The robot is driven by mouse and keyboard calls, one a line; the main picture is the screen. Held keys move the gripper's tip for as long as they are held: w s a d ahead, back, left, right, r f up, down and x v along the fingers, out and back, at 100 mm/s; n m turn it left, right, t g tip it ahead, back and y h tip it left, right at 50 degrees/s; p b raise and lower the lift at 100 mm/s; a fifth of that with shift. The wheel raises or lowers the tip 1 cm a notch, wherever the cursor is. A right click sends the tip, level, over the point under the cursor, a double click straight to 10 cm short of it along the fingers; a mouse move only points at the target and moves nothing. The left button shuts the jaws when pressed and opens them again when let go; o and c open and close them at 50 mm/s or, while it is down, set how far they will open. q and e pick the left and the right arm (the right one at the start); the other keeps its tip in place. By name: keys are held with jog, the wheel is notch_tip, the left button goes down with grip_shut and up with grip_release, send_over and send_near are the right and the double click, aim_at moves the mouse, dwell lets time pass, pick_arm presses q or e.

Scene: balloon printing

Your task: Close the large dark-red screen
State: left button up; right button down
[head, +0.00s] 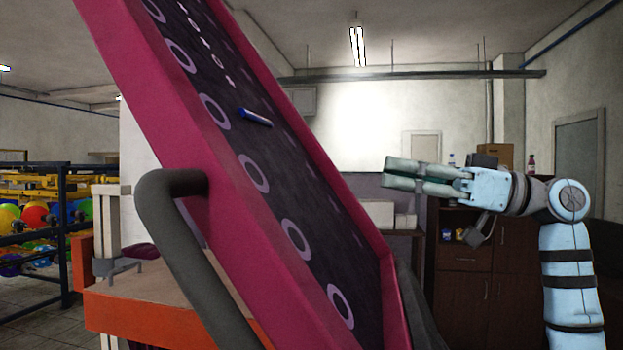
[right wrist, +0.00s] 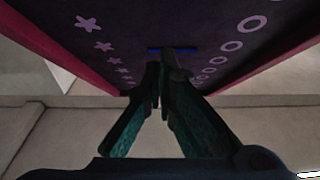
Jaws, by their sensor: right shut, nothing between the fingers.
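The large dark-red screen (head: 178,135) stands raised and steeply tilted across the left and middle of the head view. Its dark panel carries rows of pale rings and stars, and a blue bar (head: 255,118) lies on it. A thick grey handle (head: 165,215) is fixed to its near side. My right gripper (head: 386,174) is shut and empty, to the right of the screen and apart from it in the head view. The right wrist view shows its fingers (right wrist: 163,82) pointing toward the dark face of the screen (right wrist: 215,28). My left gripper is out of view.
An orange-edged table (head: 140,308) stands under the screen. A rack with colourful balloons (head: 35,215) is at the far left. A brown cabinet (head: 465,290) with boxes and bottles on top stands behind my right arm.

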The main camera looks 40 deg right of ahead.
aim_at(291, 170)
jog(key=p+x, duration=0.1)
jog(key=x, duration=0.2)
jog(key=f+p+x, duration=0.1)
jog(key=x, duration=0.3)
jog(key=a+p+x, duration=0.1)
jog(key=x, duration=0.2)
jog(key=shift+s+a+f, duration=0.1)
jog(key=shift+s+a, duration=0.05)
jog(key=shift+a+f, duration=0.15)
jog(key=shift+a, duration=0.15)
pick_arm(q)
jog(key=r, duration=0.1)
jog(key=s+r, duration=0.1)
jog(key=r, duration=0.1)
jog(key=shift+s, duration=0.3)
pick_arm(e)
jog(key=shift+f, duration=0.1)
jog(key=shift+w+f, duration=0.1)
jog(key=shift+w, duration=0.1)
